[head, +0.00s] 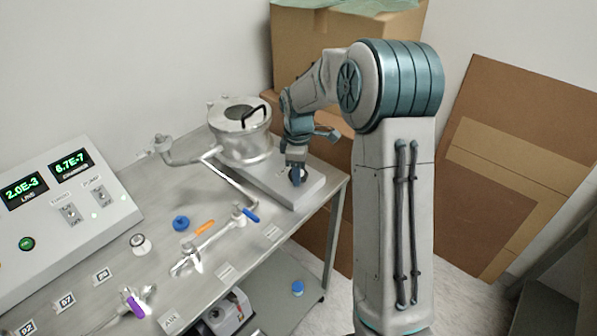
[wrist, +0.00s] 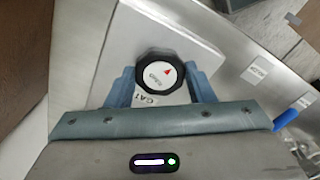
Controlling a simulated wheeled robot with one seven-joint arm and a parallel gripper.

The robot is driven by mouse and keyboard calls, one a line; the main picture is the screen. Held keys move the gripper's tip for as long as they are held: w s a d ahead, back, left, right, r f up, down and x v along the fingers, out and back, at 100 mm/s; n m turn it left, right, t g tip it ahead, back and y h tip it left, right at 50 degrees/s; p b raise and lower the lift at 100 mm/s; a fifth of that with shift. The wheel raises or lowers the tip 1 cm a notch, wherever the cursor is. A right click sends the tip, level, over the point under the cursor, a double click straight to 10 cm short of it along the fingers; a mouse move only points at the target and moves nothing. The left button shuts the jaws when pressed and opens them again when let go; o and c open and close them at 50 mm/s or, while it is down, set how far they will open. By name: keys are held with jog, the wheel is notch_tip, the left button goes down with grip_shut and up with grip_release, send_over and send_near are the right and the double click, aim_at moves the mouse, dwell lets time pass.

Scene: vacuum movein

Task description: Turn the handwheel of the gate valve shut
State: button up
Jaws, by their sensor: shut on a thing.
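The valve body (head: 262,182) lies at the right end of the steel table.
A steel chamber (head: 240,130) with a handled lid stands just left of the arm. Pipes with an orange handle (head: 205,228) and a blue handle (head: 251,215) lie in front. A control panel (head: 68,205) shows 2.0E-3 and 6.7E-7. Cardboard boxes (head: 310,45) stand behind.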

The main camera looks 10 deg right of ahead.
jog(key=m+b, duration=0.1)
jog(key=m, duration=0.3)
jog(key=shift+w+m, duration=0.1)
jog(key=shift+m, duration=0.2)
jog(key=m+b, duration=0.1)
jog(key=m, duration=0.2)
jog(key=shift+r+m, duration=0.1)
jog(key=shift+m, duration=0.3)
jog(key=m, duration=0.4)
jog(key=shift+b, duration=0.4)
jog(key=m, duration=0.7)
jog(key=shift+m, duration=0.4)
jog(key=m, duration=0.3)
jog(key=shift+m, duration=0.3)
jog(key=m+p, duration=0.1)
jog(key=m, duration=0.3)
jog(key=shift+r, duration=0.1)
jog(key=shift+m+p, duration=0.35)
jog(key=shift+m, duration=1.35)
